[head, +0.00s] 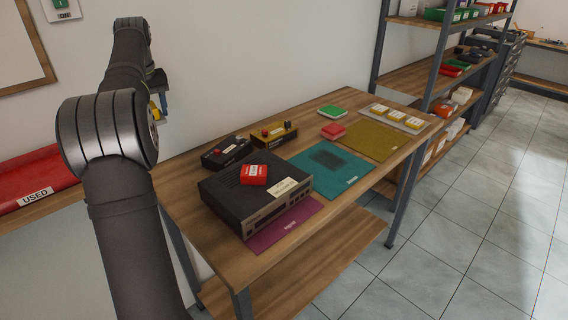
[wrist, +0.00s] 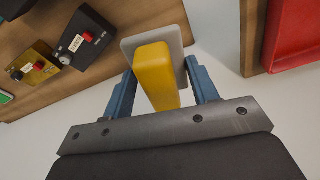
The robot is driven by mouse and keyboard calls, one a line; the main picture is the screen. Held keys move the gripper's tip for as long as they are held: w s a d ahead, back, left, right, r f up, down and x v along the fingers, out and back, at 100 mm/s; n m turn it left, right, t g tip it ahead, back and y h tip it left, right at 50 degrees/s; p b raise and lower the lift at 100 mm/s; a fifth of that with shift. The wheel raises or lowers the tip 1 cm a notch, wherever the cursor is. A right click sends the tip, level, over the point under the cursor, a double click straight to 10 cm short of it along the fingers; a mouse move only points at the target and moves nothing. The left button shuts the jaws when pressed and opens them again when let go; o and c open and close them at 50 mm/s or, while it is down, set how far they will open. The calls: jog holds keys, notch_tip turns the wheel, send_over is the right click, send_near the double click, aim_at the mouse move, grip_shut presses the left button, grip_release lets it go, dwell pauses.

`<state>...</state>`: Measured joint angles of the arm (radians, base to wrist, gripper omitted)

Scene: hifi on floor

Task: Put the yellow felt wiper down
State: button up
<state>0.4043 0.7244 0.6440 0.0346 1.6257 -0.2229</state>
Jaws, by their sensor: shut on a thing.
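The yellow felt wiper (wrist: 155,70) has a yellow block handle and a pale grey pad. My gripper (wrist: 160,68) is shut on it, with one blue finger on each side of the handle. The wiper shows beyond the fingers, over the gap between the wooden table and the red tray. In the head view my gripper (head: 161,86) is at the left, mostly behind my arm, high in front of the wall. Only a small yellow bit of the wiper (head: 154,110) shows there.
A red tray (head: 38,172) labelled USED lies at the left. The wooden table (head: 185,205) holds a black hi-fi unit (head: 235,206) with a red block (head: 254,174) on top, two switch boxes, and magenta, teal (head: 315,190) and yellow mats (head: 372,140). A shelf stands behind at the right.

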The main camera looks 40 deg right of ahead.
jog(key=s+d+f+m+h, duration=0.1)
jog(key=s+d+f+m, duration=0.25)
jog(key=s+d, duration=0.6)
jog(key=s+d+f+m, duration=0.2)
jog(key=s+d+m, duration=0.35)
jog(key=d, duration=0.75)
jog(key=s+d+f+m+g, duration=0.15)
jog(key=s+d, duration=0.35)
jog(key=s, duration=0.5)
jog(key=s+d+f+m, duration=0.2)
jog(key=s+d+m, duration=0.15)
jog(key=s, duration=0.65)
jog(key=s+d+f+m, duration=0.2)
jog(key=s+d, duration=0.4)
jog(key=s, duration=0.3)
send_over(328, 179)
jog(key=f, duration=0.7)
jog(key=shift+a, duration=0.3)
jog(key=shift+f, duration=2)
jog(key=shift+f, duration=0.1)
jog(key=o, duration=1)
